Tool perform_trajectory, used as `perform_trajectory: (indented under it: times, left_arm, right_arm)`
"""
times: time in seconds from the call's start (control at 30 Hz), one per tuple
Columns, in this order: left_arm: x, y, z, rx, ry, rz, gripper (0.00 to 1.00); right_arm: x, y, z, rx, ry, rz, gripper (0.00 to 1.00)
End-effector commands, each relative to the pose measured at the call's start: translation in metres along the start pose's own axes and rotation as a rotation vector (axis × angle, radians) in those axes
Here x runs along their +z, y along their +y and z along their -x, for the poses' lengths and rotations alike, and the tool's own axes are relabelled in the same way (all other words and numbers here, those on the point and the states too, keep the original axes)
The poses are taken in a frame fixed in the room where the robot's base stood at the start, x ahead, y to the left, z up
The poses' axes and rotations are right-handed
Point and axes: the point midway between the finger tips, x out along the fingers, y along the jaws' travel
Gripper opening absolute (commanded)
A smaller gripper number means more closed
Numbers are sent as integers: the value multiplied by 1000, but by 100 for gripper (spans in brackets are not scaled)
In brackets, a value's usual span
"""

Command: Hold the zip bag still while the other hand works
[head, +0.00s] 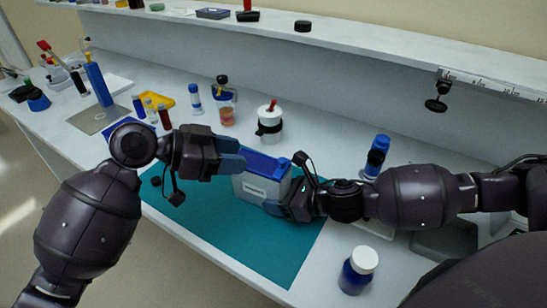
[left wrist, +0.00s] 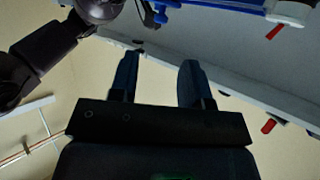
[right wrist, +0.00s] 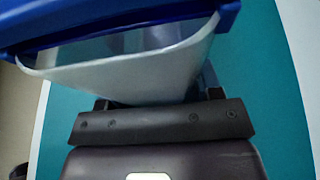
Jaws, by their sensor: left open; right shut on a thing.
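The zip bag (head: 262,190) is a pale grey pouch with a blue top edge, standing over the teal mat (head: 255,252) in the head view. In the right wrist view the bag (right wrist: 125,75) fills the upper part, pale and translucent under a blue rim. My right gripper (head: 279,203) is shut on the bag's lower right side; its fingertips are mostly hidden by the bag in the right wrist view. My left gripper (head: 234,158) is at the bag's upper left. In the left wrist view its two fingers (left wrist: 157,75) are apart with nothing between them.
A white jar with a red-tipped top (head: 269,122) stands behind the bag. A blue bottle (head: 376,157) is by my right arm, and a white-capped blue bottle (head: 357,271) stands at the front right. Small vials and a yellow tray (head: 158,99) are at left. The mat's front is clear.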

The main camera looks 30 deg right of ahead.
Motion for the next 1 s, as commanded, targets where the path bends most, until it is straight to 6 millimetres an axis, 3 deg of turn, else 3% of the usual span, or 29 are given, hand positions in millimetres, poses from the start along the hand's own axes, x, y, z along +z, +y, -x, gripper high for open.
perform_trajectory:
  times: [0.3, 0.5, 0.97, 1.0]
  left_arm:
    - [0, 0, -56, 0, 2, 1, 44]
    - [-1, 0, -80, -1, 2, 2, 44]
    - [0, 0, -90, -2, 0, 0, 44]
    - [0, 0, -90, -2, 0, 0, 38]
  right_arm:
    - [0, 0, 0, 0, 1, 0, 36]
    - [0, 0, 0, 0, 0, 0, 36]
    - [0, 0, 0, 0, 0, 0, 36]
    - [0, 0, 0, 0, 0, 0, 36]
